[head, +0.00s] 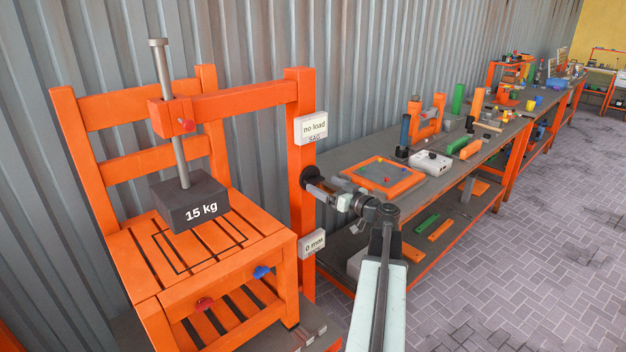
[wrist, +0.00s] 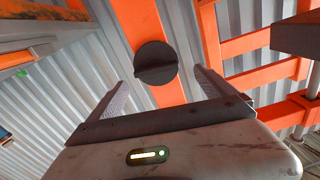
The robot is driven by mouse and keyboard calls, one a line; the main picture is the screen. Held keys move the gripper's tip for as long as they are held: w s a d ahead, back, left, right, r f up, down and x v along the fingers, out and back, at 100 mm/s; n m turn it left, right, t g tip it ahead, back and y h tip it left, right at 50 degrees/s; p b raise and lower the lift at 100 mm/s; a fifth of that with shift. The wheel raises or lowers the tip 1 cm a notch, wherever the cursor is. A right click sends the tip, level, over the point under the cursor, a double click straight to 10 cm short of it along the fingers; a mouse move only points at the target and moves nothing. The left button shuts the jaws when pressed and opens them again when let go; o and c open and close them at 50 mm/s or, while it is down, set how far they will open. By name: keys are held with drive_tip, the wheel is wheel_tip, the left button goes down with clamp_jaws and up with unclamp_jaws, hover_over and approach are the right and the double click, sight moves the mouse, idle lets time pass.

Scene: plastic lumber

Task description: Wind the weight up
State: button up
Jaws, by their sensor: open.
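A dark block marked "15 kg" (head: 189,201) hangs on a grey vertical rod (head: 163,75) above the slatted orange seat (head: 125,247), over a dark outlined rectangle; a gap seems to show beneath it. The rod passes through an orange collar (head: 171,118) on the orange frame. A round black knob (wrist: 155,64) with a raised ridge across its face sits on the orange post (head: 299,105). My gripper (head: 318,189) is at this knob in the head view. In the wrist view, my open fingers (wrist: 161,82) stand either side of the knob, apart from it.
Signs on the post read "no load" (head: 311,125) and "0 mm" (head: 312,243). A long workbench (head: 352,153) with an orange tray (head: 382,177) runs behind my arm. Paved floor is open at right.

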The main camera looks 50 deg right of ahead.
sight(317, 180)
drive_tip(key=w, duration=0.4)
drive_tip(key=w+d, duration=0.1)
drive_tip(key=w, duration=0.1)
drive_tip(key=shift+w, duration=0.1)
drive_tip(key=shift+a, duration=0.1)
drive_tip(key=c, duration=1.2)
drive_tip(key=shift+n, duration=0.8)
drive_tip(key=o, duration=1.2)
